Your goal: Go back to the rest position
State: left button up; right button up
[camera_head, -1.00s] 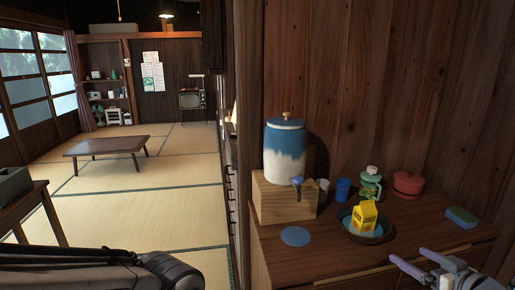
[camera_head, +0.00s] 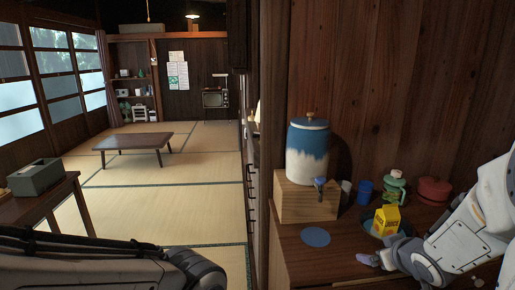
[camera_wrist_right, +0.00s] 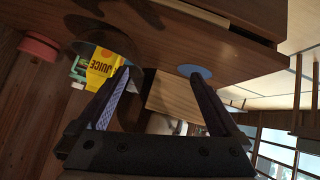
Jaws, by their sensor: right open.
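My right gripper (camera_head: 368,258) is above the front of the wooden counter, just in front of the juice carton and bowl. In the right wrist view, its two fingers (camera_wrist_right: 160,73) are spread apart with nothing held between them. The carton also shows beside one finger in the right wrist view (camera_wrist_right: 104,66). My left arm lies along the lower left of the head view, and its gripper is out of view.
A blue-and-white dispenser (camera_head: 307,150) stands on a wooden box (camera_head: 305,203). A blue coaster (camera_head: 315,237) lies in front. A blue cup (camera_head: 365,190), green jar (camera_head: 394,190) and red pot (camera_head: 434,190) stand behind the carton. A low table (camera_head: 133,142) stands on open tatami.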

jog(key=s+a+n+g, duration=0.15)
jog(key=s+a, duration=0.25)
jog(key=a, duration=0.4)
jog(key=s+a+g, duration=0.3)
jog(key=s+a, duration=0.1)
jog(key=a, duration=0.5)
jog(key=s+a+n+g+y, duration=0.1)
jog(key=s+a+n+g, duration=0.15)
jog(key=s+a, duration=0.45)
jog(key=s+a+n+g+y, duration=0.1)
jog(key=s+a+g, duration=0.2)
jog(key=s, duration=0.8)
notch_tip(320, 180, up, 14)
jog(key=p, duration=1.3)
jog(key=shift+d+f, duration=0.2)
jog(key=shift+d, duration=0.15)
jog(key=shift+w, duration=0.1)
